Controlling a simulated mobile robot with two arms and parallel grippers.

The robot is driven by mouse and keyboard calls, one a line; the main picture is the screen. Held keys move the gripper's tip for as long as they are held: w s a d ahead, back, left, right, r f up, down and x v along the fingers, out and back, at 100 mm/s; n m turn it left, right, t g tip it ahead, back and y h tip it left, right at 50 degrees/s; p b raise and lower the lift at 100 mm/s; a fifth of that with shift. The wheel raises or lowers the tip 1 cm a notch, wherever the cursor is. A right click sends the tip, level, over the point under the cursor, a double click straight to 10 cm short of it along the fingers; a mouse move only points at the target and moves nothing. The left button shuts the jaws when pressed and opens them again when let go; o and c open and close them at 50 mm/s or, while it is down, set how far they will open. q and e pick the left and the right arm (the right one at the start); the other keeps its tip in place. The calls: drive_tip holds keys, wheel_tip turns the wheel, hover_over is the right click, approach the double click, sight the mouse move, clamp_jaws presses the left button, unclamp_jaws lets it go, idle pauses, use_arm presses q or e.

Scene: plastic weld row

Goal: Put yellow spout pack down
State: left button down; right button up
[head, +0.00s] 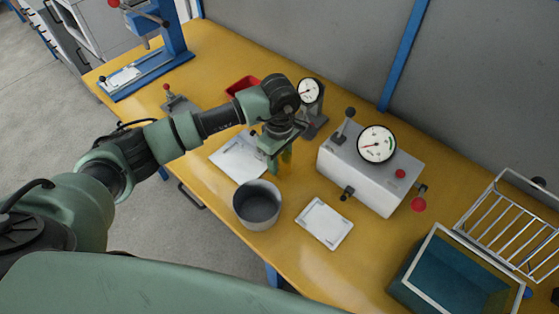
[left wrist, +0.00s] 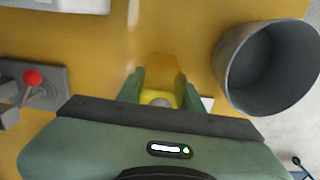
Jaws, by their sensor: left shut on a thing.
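My left gripper (head: 283,165) points down over the yellow bench, between the grey bin and the grey gauge box. In the left wrist view its two green fingers (left wrist: 160,92) are shut on the yellow spout pack (left wrist: 163,99), which shows a greyish round cap between them. In the head view only a small yellow part of the pack (head: 286,168) shows between the fingers, hard to tell from the bench. I cannot tell whether the pack touches the bench. My right gripper is not in view.
A grey round bin (head: 250,218) stands in front of the gripper; a white sheet (head: 234,160) lies left of it. A white flat plate (head: 324,223), gauge box (head: 350,178) and teal crate (head: 409,285) are to the right. A dial stand (head: 314,122) stands behind. Some bench between them is clear.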

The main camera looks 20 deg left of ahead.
use_arm(q)
drive_tip(key=shift+f, duration=0.55)
drive_tip(key=shift+f, duration=0.15)
drive_tip(key=c, duration=0.9)
unclamp_jaws()
